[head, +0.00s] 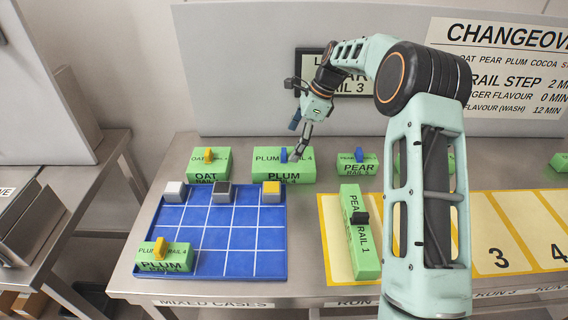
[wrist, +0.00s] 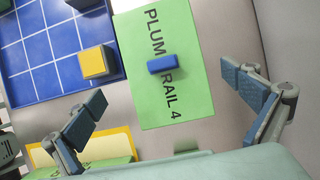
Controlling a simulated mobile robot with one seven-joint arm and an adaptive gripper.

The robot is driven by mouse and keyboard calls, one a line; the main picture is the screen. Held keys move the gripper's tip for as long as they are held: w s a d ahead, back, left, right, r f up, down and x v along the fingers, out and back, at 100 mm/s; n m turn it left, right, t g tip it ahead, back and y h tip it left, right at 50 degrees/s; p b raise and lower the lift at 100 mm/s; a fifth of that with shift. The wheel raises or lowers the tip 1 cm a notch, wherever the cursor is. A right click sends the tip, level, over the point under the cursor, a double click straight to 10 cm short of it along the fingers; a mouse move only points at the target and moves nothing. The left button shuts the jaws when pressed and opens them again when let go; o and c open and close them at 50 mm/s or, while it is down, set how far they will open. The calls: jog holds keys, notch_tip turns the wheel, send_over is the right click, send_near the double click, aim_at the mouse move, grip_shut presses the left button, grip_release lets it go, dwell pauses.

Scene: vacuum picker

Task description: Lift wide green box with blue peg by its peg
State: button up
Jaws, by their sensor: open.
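The wide green box marked PLUM RAIL 4 (head: 265,169) stands at the back of the table, behind the blue tray, with a small blue peg (head: 284,155) on top. In the wrist view the box (wrist: 150,100) fills the upper middle, and its blue peg (wrist: 175,64) lies across the lettering. My gripper (head: 297,154) is just above the box, close to the peg. In the wrist view my gripper (wrist: 163,88) has its fingers wide apart, one on each side of the box, with nothing between them touching the peg.
A blue gridded tray (head: 225,268) holds several cubes and a green box with a yellow peg (head: 160,248). Green boxes OAT (head: 205,176) and PEAR (head: 357,169) flank the wide box. A PEAR box with a black peg (head: 362,262) lies on the yellow mat (head: 330,225).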

aim_at(284, 158)
jog(key=x, duration=0.7)
jog(key=shift+w+f+p, duration=0.25)
jog(key=shift+p, duration=0.15)
jog(key=shift+c, duration=0.4)
jog(key=c, duration=1.2)
jog(key=shift+o, duration=0.2)
jog(key=shift+r, duration=0.1)
